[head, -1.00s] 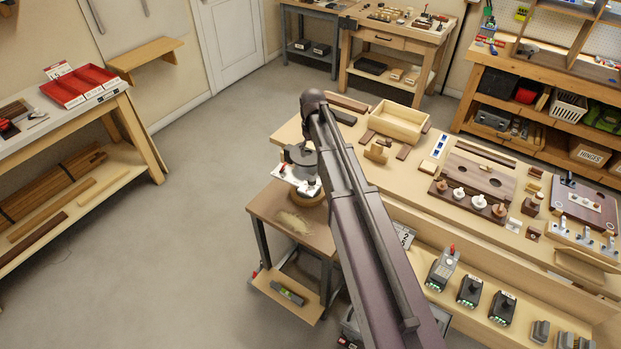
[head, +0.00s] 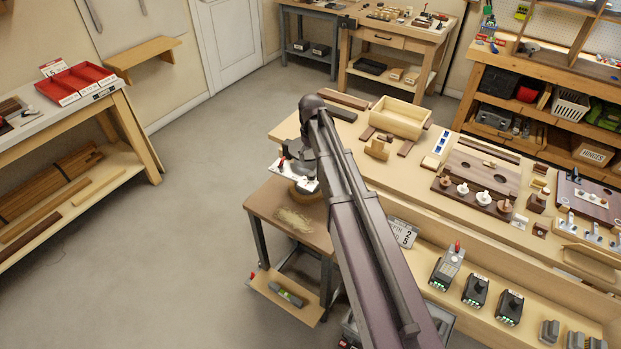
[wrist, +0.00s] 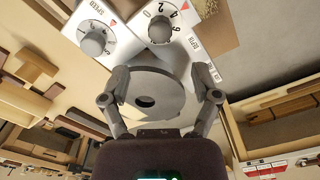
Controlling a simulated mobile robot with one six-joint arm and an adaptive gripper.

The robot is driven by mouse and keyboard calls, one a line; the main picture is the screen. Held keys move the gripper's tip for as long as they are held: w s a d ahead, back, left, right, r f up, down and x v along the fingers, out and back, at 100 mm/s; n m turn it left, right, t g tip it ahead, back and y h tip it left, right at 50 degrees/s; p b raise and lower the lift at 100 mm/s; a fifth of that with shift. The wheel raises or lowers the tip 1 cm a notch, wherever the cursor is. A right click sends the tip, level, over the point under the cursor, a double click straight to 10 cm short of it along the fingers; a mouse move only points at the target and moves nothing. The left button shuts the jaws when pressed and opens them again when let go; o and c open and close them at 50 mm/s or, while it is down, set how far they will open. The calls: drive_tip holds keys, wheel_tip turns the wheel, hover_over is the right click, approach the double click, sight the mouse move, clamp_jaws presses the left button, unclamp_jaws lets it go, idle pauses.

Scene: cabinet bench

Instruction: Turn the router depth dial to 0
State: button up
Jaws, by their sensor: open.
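In the wrist view the depth dial (wrist: 161,29) is a grey knob on a white numbered face, on a light panel with a sideways label that seems to read DEPTH. A second grey knob, the speed dial (wrist: 94,42), is beside it at the left. My gripper (wrist: 160,88) is open below the dials in the picture, its fingers apart. A grey disc with a dark hole (wrist: 150,94) shows between the fingers; both dials are beyond it, apart from the fingers. Where the depth pointer stands is too small to tell. In the head view my gripper (head: 300,165) is over the white panel (head: 285,179), hiding the dials.

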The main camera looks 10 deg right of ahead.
sight(311, 173)
drive_tip(key=shift+f+b, duration=3.95)
drive_tip(key=shift+f, duration=0.25)
clamp_jaws()
